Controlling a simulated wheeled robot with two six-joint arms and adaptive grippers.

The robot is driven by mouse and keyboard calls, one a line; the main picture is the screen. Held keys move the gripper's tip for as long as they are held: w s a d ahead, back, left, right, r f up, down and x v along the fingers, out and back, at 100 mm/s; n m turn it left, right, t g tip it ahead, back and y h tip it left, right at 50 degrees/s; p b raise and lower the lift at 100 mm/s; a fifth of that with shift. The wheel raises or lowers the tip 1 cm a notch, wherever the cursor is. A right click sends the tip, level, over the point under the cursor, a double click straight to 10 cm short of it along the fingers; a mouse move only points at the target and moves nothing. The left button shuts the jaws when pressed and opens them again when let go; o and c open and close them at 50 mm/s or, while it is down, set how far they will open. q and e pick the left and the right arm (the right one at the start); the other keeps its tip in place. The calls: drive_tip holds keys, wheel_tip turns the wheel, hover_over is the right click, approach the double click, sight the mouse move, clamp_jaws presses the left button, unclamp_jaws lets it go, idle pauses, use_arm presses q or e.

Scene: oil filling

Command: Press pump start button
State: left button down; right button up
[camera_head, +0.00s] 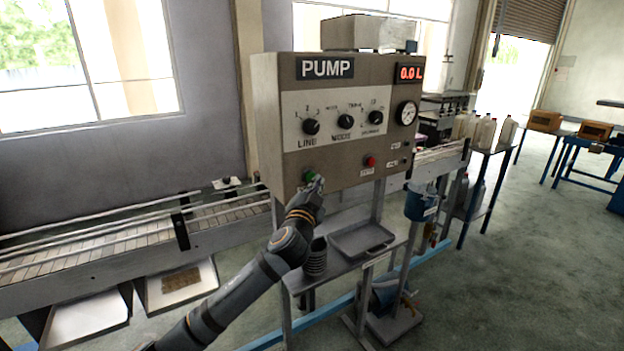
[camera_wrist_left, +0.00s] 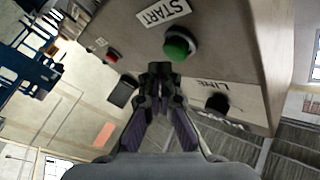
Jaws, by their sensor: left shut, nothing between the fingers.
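The pump control box (camera_head: 290,95) is a brown-grey panel labelled PUMP, with a red display reading 0.0 L. The green start button (camera_head: 309,176) is at its lower left. In the left wrist view the green button (camera_wrist_left: 179,46) sits under a START label, just beyond my fingertips. My left gripper (camera_head: 318,184) is shut and empty, close to the button at its lower right. In the left wrist view the shut fingertips (camera_wrist_left: 159,70) point toward the panel near the button. I cannot tell whether they touch it. My right gripper is not in view.
A red button (camera_head: 370,162) is to the right on the same panel, with several black knobs above. Below stands a small table with a grey tray (camera_head: 362,238) and a stack of dark cups (camera_head: 316,258). A conveyor (camera_head: 100,245) runs along the left.

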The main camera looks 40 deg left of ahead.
use_arm(q)
drive_tip(key=shift+w+a, duration=0.1)
drive_tip(key=shift+a, duration=0.15)
drive_tip(key=shift+w+a, duration=0.2)
drive_tip(key=shift+a, duration=0.3)
idle(0.8)
drive_tip(key=shift+d, duration=0.1)
drive_tip(key=shift+s+d, duration=0.4)
drive_tip(key=shift+d, duration=0.4)
drive_tip(key=shift+s+d, duration=0.3)
drive_tip(key=shift+d, duration=0.45)
drive_tip(key=shift+s+d, duration=0.35)
drive_tip(key=shift+d, duration=0.45)
drive_tip(key=shift+s+d, duration=0.3)
drive_tip(key=shift+d, duration=0.45)
